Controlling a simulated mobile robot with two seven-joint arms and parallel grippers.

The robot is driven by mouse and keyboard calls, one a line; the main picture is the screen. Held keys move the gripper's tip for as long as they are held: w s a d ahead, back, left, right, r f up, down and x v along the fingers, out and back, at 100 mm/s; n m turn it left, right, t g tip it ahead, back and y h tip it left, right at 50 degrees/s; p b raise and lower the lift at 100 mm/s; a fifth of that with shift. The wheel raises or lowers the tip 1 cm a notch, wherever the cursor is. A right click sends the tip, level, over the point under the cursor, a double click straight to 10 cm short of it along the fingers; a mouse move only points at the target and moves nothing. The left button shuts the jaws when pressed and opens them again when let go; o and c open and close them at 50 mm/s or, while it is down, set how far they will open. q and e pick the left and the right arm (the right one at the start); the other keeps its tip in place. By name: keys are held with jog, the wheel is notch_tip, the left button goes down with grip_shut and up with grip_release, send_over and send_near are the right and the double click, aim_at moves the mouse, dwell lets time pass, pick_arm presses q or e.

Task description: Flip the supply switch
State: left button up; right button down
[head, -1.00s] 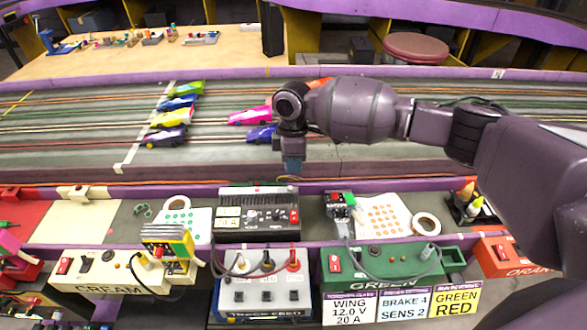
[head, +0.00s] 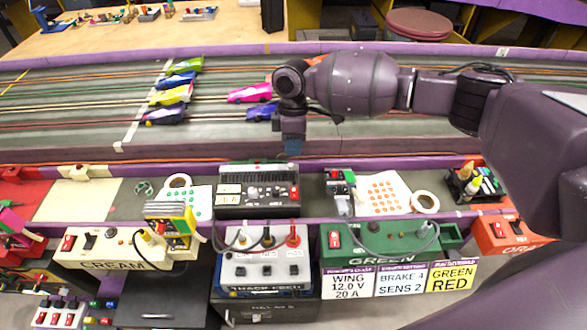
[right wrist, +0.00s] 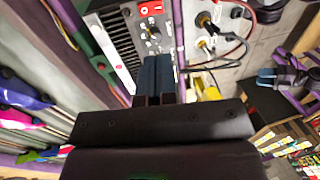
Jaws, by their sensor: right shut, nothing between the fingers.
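The supply is a black box (head: 230,207) with a ribbed top and a grey front panel of knobs, on the bench at centre. Its red switch (head: 294,193) is at the panel's right end. In the right wrist view the supply's panel (right wrist: 150,30) is at the top, with the red switch (right wrist: 151,8) near the edge. My right gripper (head: 292,150) points down, just behind and above the supply, apart from it. In the right wrist view its fingers (right wrist: 153,62) are shut and empty, in front of the panel's near end.
A white terminal box (head: 265,271) with cables stands in front of the supply. A cream box (head: 110,265) and a green box (head: 345,262) flank it, each with a red switch. Slot cars (head: 250,93) sit on the track behind. A tape roll (head: 425,201) lies right.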

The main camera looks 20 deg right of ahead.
aim_at(294, 192)
jog(key=b+x, duration=0.1)
jog(key=x, duration=1.1)
pick_arm(q)
jog(key=shift+w+d+f, duration=0.1)
jog(key=shift+w+f, duration=0.2)
jog(key=shift+w, duration=0.05)
pick_arm(e)
jog(key=shift+s+f, duration=0.15)
jog(key=shift+f, duration=0.55)
jog(key=shift+s+f+t+p, duration=0.1)
jog(key=shift+s+t+p, duration=0.1)
jog(key=shift+t+p, duration=0.15)
pick_arm(q)
jog(key=shift+s, duration=0.4)
pick_arm(e)
jog(key=shift+f, duration=0.15)
jog(key=shift+w+d, duration=0.1)
jog(key=shift+w, duration=0.25)
jog(key=shift+w+d+b, duration=0.1)
jog(key=shift+w+b, duration=0.25)
jog(key=shift+w, duration=0.05)
pick_arm(q)
jog(key=shift+w+f, duration=0.1)
jog(key=shift+w, duration=0.35)
